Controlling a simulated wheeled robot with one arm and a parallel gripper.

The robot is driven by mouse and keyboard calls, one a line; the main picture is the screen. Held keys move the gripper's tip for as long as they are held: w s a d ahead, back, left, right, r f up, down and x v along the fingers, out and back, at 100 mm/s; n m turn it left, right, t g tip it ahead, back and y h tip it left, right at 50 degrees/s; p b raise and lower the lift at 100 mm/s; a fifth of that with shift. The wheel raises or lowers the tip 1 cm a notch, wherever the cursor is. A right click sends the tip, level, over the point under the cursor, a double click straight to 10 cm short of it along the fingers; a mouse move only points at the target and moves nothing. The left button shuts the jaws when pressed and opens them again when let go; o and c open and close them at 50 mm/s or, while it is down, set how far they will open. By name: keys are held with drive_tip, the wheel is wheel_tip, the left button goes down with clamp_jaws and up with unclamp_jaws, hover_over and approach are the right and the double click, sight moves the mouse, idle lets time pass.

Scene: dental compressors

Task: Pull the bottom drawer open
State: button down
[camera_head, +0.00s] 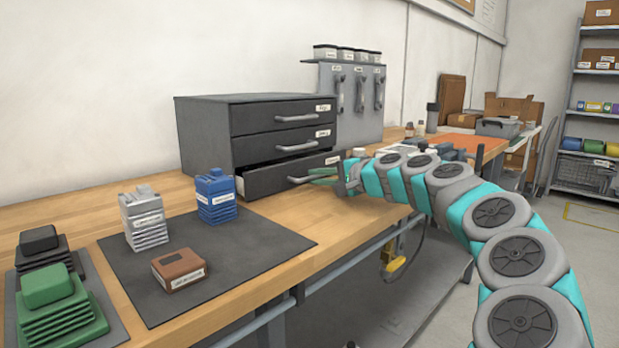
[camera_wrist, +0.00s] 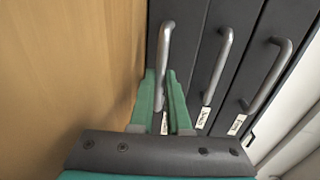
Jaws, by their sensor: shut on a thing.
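The dark grey drawer cabinet (camera_head: 203,135) stands on the wooden bench and has three stacked drawers with bar handles. The bottom drawer (camera_head: 270,181) sticks out a little past the drawers above, with a dark gap along its top at the left. Its grey handle (camera_wrist: 166,45) is the leftmost in the wrist view, beside the wood surface. My gripper (camera_head: 322,175) is at the right part of this drawer's front. In the wrist view its green fingers (camera_wrist: 160,88) are shut on the lower end of the handle. The upper two drawers are closed.
A dark mat (camera_head: 250,245) in front of the cabinet holds a blue part (camera_head: 215,196), a silver part (camera_head: 143,218) and a brown box (camera_head: 179,270). A green part (camera_head: 55,303) is at the near left. A grey holder (camera_head: 350,120) stands behind the cabinet's right side.

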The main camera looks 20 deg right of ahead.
sight(373, 208)
drive_tip(key=f+b+v, duration=0.1)
drive_tip(key=v, duration=0.4)
drive_tip(key=f+b+v, duration=0.1)
drive_tip(key=v, duration=0.4)
drive_tip(key=f+b+v, duration=0.1)
drive_tip(key=v, duration=0.4)
drive_tip(key=shift+s+d+f+b, duration=0.15)
drive_tip(key=shift+s+b, duration=0.15)
drive_tip(key=shift+s, duration=0.2)
drive_tip(key=shift+s+d, duration=0.1)
drive_tip(key=shift+s, duration=0.1)
drive_tip(key=c, duration=1.2)
unclamp_jaws()
drive_tip(key=shift+b+v, duration=0.35)
drive_tip(key=shift+v, duration=3.6)
